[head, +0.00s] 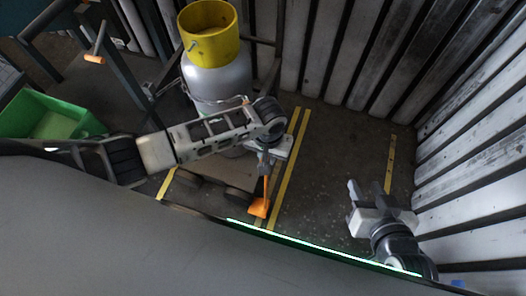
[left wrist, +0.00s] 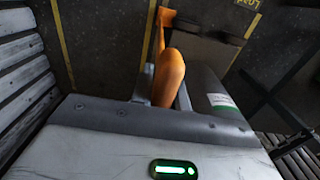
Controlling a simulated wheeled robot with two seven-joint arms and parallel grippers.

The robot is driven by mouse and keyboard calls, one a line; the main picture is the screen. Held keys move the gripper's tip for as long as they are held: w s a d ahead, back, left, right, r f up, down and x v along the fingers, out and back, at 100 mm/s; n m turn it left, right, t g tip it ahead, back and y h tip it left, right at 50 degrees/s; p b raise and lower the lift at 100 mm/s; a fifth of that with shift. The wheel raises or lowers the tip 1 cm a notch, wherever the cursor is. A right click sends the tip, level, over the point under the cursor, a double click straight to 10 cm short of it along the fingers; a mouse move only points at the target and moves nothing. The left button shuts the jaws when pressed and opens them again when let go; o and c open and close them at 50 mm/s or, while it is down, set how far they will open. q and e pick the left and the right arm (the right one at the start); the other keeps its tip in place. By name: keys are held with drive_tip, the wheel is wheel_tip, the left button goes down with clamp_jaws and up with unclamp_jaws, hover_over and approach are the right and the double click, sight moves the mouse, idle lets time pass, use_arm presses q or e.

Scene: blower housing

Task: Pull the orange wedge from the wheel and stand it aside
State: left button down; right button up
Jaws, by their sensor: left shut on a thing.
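The orange wedge (head: 259,207) has a long upright handle and a block at its lower end. My left gripper (head: 265,168) is shut on the top of that handle. In the left wrist view the orange handle (left wrist: 170,76) is between the two fingers of my left gripper (left wrist: 164,88). The block is just right of a dark wheel (head: 238,194) under a low platform (head: 205,166). I cannot tell whether wedge and wheel touch, or whether the block rests on the floor. My right gripper (head: 369,191) is open and empty at the right.
A grey gas cylinder (head: 215,78) with a yellow collar (head: 209,35) stands behind my left arm. A green crate (head: 43,116) is at the left. Yellow lines (head: 292,150) mark the floor. Floor between the lines and the right slatted wall (head: 480,110) is mostly clear.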

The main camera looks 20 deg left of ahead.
use_arm(q)
drive_tip(key=shift+d+r+p, duration=0.15)
drive_tip(key=shift+d, duration=0.65)
drive_tip(key=shift+d+r+p, duration=0.15)
drive_tip(key=shift+d, duration=0.6)
wheel_tip(320, 180, up, 3)
drive_tip(key=p, duration=0.4)
